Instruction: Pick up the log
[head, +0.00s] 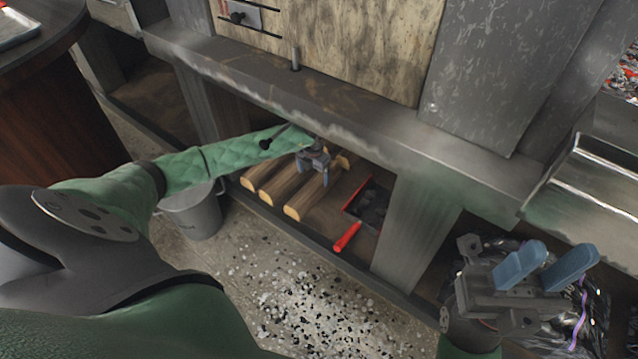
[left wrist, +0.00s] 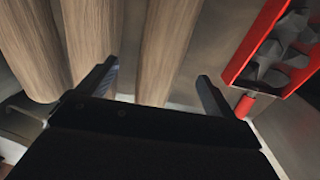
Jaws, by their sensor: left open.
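Several pale brown logs lie side by side on the low shelf under the grill; the front right log (head: 306,199) is nearest my left gripper (head: 312,180). That gripper is open, pointing down over the right-hand logs, with nothing held. In the left wrist view my left gripper (left wrist: 155,84) has its fingers wide apart, and the rightmost log (left wrist: 168,48) runs between them, apparently beyond the tips. Contact cannot be told. My right gripper (head: 556,262), with blue fingers, is open and empty at the lower right.
A red-rimmed shovel (head: 352,208) holding dark lumps lies right of the logs, its red handle (head: 347,237) toward the shelf's front. It also shows in the left wrist view (left wrist: 240,62). A thick grill ledge (head: 345,122) overhangs the shelf. A grey bucket (head: 193,212) stands at left.

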